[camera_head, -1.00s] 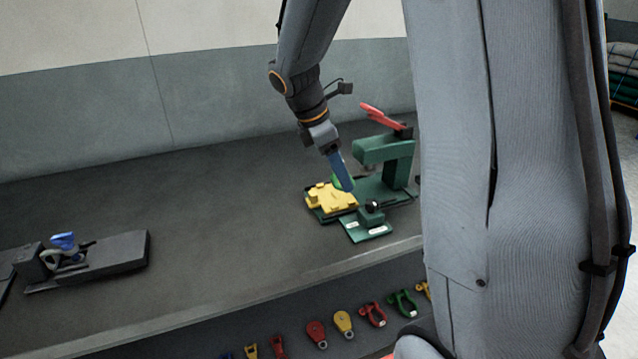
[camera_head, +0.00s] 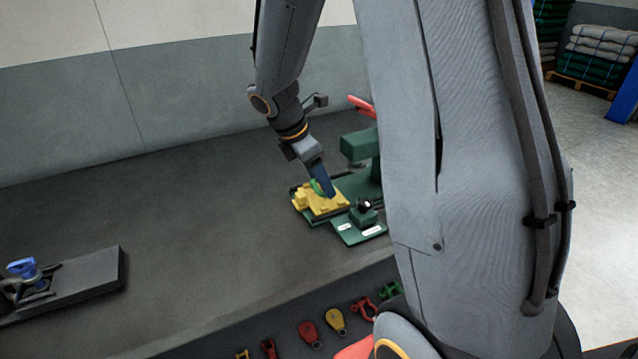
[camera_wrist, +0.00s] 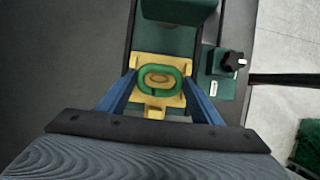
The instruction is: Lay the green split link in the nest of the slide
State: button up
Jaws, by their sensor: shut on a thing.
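The green split link (camera_wrist: 143,84) is an oval ring between the two blue fingers of my gripper (camera_wrist: 160,88) in the wrist view. My gripper is shut on it. The link lies over the yellow nest block of the slide (camera_wrist: 150,112), around a raised oval boss in its middle as seen from above. Whether it touches the block I cannot tell. In the head view my gripper (camera_head: 325,192) points down at the yellow slide (camera_head: 302,203), and a bit of the green link (camera_head: 316,187) shows beside the fingers.
A green press (camera_head: 360,146) with a red lever (camera_head: 362,105) stands behind the slide, partly hidden by my arm. A green block with a black knob (camera_head: 365,207) is close at the right. A dark fixture with a blue part (camera_head: 22,267) lies far left.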

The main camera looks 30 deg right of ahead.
jog(key=shift+f, duration=0.9)
jog(key=o, duration=1.2)
jog(key=shift+f, duration=0.15)
jog(key=shift+o, duration=0.2)
jog(key=b+v, duration=0.1)
jog(key=v, duration=1.1)
jog(key=s+a+f+m+y, duration=0.1)
jog(key=s+a+f+m, duration=0.1)
jog(key=s+f+m, duration=0.1)
jog(key=s+a+f+m+y, duration=0.1)
jog(key=s+f+m+y, duration=0.1)
jog(key=s+m, duration=0.4)
jog(key=s+a+f+m+y, duration=0.1)
jog(key=s+a+f+m, duration=0.1)
jog(key=s+f+m, duration=0.2)
jog(key=shift+s+a+f+m+t, duration=0.1)
jog(key=shift+s+a+m+t, duration=0.2)
jog(key=shift+m, duration=0.65)
jog(key=shift+s+f+m+t, duration=0.1)
jog(key=shift+s+m, duration=0.3)
jog(key=shift+m, duration=0.55)
jog(key=shift+s+a+f+m+y, duration=0.2)
jog(key=shift+s+m+y, duration=0.15)
jog(key=shift+m, duration=0.25)
